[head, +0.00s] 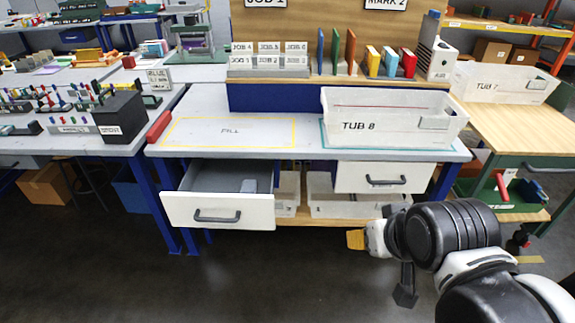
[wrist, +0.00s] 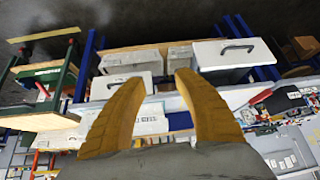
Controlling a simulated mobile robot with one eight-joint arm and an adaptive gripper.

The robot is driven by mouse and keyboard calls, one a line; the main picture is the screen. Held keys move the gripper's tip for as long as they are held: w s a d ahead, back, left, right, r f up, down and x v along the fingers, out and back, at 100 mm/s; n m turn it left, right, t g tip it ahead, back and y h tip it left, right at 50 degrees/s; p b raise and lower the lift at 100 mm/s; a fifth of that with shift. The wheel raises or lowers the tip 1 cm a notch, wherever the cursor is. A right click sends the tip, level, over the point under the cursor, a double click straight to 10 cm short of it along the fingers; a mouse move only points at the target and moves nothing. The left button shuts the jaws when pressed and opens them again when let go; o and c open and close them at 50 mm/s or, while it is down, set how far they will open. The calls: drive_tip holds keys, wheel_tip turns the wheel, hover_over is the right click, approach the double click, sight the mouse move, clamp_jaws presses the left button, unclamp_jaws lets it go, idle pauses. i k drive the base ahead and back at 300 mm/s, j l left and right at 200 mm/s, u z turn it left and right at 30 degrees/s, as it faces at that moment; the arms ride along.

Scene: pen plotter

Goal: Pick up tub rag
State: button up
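I cannot make out a rag for certain in either view. A white tub marked TUB 8 (head: 340,107) stands on the right of the workbench top; its inside is largely hidden by its front wall. A small pale grey-blue item (head: 249,186) lies in the open left drawer (head: 178,208); I cannot tell what it is. My gripper (head: 355,239) is in front of the bench, low at the right, below the closed right drawer. In the wrist view its two yellow-brown fingers (wrist: 157,82) are apart with nothing between them.
The bench top (head: 200,103) has an empty yellow outline marked FILL. The closed right drawer (head: 358,178) sits under the tub. More white bins (head: 340,205) stand on the lower shelf. A wooden-topped cart (head: 530,130) with TUB 7 is at right. Floor in front is clear.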

sight(248, 187)
drive_tip(key=i+j+z, duration=0.15)
drive_tip(key=j+z, duration=0.25)
drive_tip(key=j, duration=0.55)
drive_tip(key=j+z, duration=0.35)
drive_tip(key=j, duration=0.6)
